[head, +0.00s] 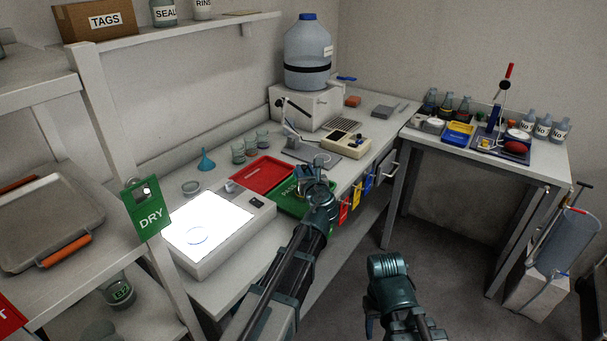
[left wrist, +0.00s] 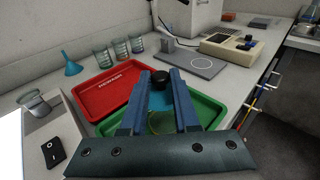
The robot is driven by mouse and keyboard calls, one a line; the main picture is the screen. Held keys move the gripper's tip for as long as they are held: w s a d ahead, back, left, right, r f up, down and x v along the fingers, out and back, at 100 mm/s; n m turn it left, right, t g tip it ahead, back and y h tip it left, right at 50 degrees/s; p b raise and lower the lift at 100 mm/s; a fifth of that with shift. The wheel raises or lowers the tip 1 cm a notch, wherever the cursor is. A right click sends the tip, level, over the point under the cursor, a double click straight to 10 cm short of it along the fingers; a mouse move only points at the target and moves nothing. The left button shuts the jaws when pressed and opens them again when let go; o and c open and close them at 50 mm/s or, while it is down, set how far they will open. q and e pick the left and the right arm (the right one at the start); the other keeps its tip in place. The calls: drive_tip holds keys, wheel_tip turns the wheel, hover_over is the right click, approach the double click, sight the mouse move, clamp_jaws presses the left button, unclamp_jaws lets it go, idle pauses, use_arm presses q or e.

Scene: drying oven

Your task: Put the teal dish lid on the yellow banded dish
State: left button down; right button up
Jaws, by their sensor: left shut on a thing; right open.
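My left gripper (head: 314,172) is over the far right part of the green tray (head: 287,198). In the left wrist view its two blue fingers (left wrist: 160,84) are shut on the black knob (left wrist: 158,76) of the teal lid (left wrist: 156,98), which shows between and below them. A yellowish curved edge (left wrist: 161,123) shows between the fingers over the green tray; it looks like part of the yellow banded dish, mostly hidden. I cannot tell whether lid and dish touch. My right gripper (head: 389,268) is open, low in front of the bench, away from these things.
A red tray (head: 262,173) lies beside the green one. Several glass beakers (left wrist: 119,48), a blue funnel (head: 206,161) and a grey plate device (left wrist: 188,67) stand behind the trays.

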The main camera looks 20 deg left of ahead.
use_arm(q)
drive_tip(key=shift+d, duration=0.1)
drive_tip(key=shift+f, duration=0.25)
drive_tip(key=shift+f+b, duration=2.85)
drive_tip(key=shift+b, duration=0.25)
drive_tip(key=c, duration=0.6)
unclamp_jaws()
drive_tip(key=shift+s, duration=0.1)
drive_tip(key=p+v, duration=0.2)
drive_tip(key=v, duration=1.1)
drive_tip(key=shift+s+d, duration=0.15)
drive_tip(key=shift+s, duration=0.1)
